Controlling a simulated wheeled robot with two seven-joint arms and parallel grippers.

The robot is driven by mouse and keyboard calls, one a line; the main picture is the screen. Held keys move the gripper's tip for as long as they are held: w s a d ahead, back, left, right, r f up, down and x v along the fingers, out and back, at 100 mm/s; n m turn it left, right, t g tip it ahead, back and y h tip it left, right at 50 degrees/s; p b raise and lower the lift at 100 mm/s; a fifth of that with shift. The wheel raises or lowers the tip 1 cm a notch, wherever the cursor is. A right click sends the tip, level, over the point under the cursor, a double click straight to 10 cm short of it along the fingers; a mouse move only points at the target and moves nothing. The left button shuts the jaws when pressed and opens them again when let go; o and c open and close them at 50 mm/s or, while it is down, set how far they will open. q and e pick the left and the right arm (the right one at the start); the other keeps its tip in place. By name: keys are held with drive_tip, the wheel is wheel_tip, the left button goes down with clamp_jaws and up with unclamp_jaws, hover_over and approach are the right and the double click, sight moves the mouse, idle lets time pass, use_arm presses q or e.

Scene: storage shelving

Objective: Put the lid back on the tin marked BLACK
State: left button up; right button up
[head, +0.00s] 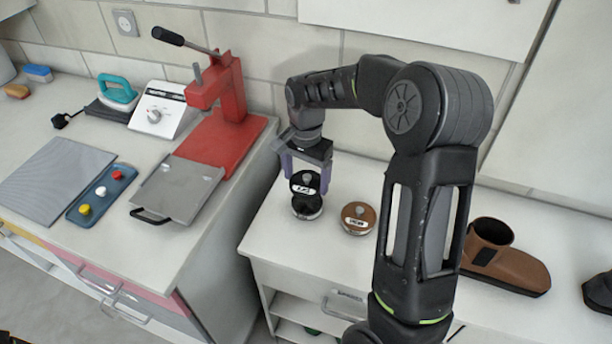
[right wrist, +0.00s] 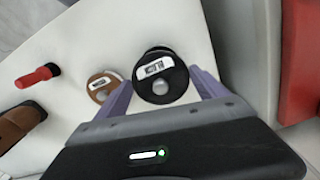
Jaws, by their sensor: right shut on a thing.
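My right gripper (head: 306,179) is shut on a black lid (head: 304,184) with a knob and a white label. In the right wrist view the lid (right wrist: 158,74) sits between the purple fingers. The black tin (head: 307,208) is right below the lid, on the white cabinet top. The lid is at the tin's mouth; I cannot tell whether it rests fully on it. The label is too small to read surely. A brown-lidded tin (head: 357,216) stands just to the right, apart; it also shows in the right wrist view (right wrist: 101,88). My left gripper is not in view.
A brown boot (head: 500,257) stands farther right on the same cabinet. On the left counter are a red press (head: 222,100), a grey plate (head: 178,190) and a blue tray (head: 101,193) with coloured knobs. A gap separates the counters. The front of the cabinet top is clear.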

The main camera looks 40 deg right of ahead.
drive_tip(key=shift+f+b, duration=1.95)
drive_tip(key=shift+f, duration=1)
drive_tip(key=shift+f, duration=0.15)
drive_tip(key=o, duration=1.2)
drive_tip(key=shift+o, duration=0.2)
drive_tip(key=shift+r+p, duration=2.35)
drive_tip(key=shift+r, duration=1.2)
drive_tip(key=shift+c, duration=0.3)
clamp_jaws()
